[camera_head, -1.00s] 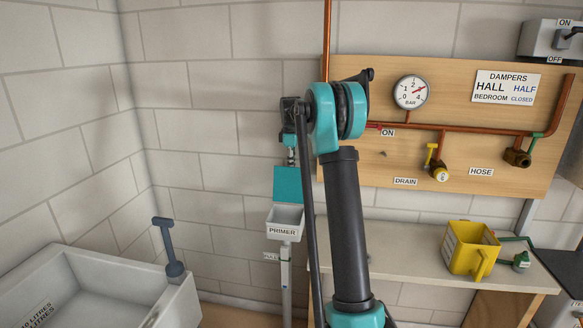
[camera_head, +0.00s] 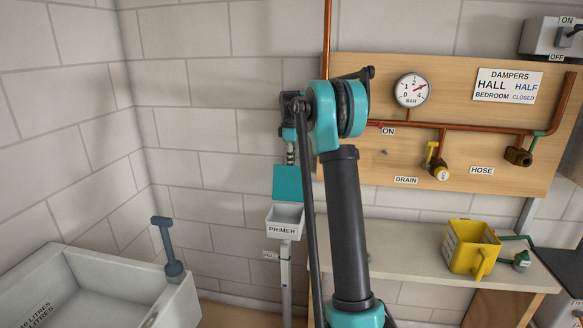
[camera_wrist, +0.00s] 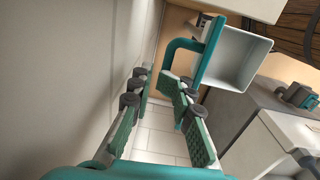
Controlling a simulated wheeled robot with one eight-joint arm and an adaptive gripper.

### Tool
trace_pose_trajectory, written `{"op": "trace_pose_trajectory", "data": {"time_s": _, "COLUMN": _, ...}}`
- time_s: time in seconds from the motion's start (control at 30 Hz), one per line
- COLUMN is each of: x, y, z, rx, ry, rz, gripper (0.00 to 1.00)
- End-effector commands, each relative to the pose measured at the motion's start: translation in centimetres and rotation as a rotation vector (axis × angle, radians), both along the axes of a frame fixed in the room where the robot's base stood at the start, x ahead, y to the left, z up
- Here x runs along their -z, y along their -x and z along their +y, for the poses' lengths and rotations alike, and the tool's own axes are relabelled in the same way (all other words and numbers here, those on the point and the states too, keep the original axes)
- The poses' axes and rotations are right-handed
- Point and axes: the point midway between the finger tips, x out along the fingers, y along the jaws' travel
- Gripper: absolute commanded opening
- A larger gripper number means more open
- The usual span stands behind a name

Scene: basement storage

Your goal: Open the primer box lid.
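The primer box (camera_head: 284,222) is a small white open-topped box labelled PRIMER, on a post against the wall. Its teal lid (camera_head: 287,184) stands raised at the back of the box. In the wrist view the lid (camera_wrist: 210,52) appears nearly edge-on beside the white box interior (camera_wrist: 236,60), with a teal handle (camera_wrist: 178,46) on its outer side. My gripper (camera_wrist: 158,84) is open, with nothing between its green-padded fingers. Its right finger is close to the lid and handle; I cannot tell whether it touches. In the head view my arm partly hides the gripper, above the lid.
A white sink (camera_head: 180,300) with a grey-blue upright lever (camera_head: 167,245) is at the left. A bench (camera_head: 390,249) with a yellow jug (camera_head: 468,248) stands at the right, below a wooden pipe board (camera_head: 440,112).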

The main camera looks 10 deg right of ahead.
Motion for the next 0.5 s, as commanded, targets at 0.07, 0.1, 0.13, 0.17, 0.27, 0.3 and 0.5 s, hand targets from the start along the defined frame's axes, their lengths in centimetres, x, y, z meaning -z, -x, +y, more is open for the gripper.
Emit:
{"op": "trace_pose_trajectory", "data": {"time_s": 0.07, "x": -1.6, "y": 0.1, "z": 0.0, "rx": 0.000, "ry": 0.000, "rz": 0.000, "gripper": 0.17}}
{"op": "trace_pose_trajectory", "data": {"time_s": 0.1, "x": -2.5, "y": 0.1, "z": 0.0, "rx": 0.000, "ry": 0.000, "rz": 0.000, "gripper": 0.17}}
{"op": "trace_pose_trajectory", "data": {"time_s": 0.13, "x": -3.1, "y": 0.2, "z": 0.0, "rx": 0.000, "ry": 0.000, "rz": 0.000, "gripper": 0.17}}
{"op": "trace_pose_trajectory", "data": {"time_s": 0.17, "x": -3.8, "y": 0.2, "z": 0.1, "rx": 0.000, "ry": 0.000, "rz": 0.000, "gripper": 0.17}}
{"op": "trace_pose_trajectory", "data": {"time_s": 0.27, "x": -5.7, "y": 0.3, "z": 0.1, "rx": 0.000, "ry": 0.001, "rz": 0.000, "gripper": 0.17}}
{"op": "trace_pose_trajectory", "data": {"time_s": 0.3, "x": -6.5, "y": 0.4, "z": 0.1, "rx": 0.000, "ry": 0.001, "rz": 0.000, "gripper": 0.17}}
{"op": "trace_pose_trajectory", "data": {"time_s": 0.5, "x": -9.0, "y": 0.5, "z": 0.1, "rx": 0.001, "ry": 0.001, "rz": -0.001, "gripper": 0.17}}
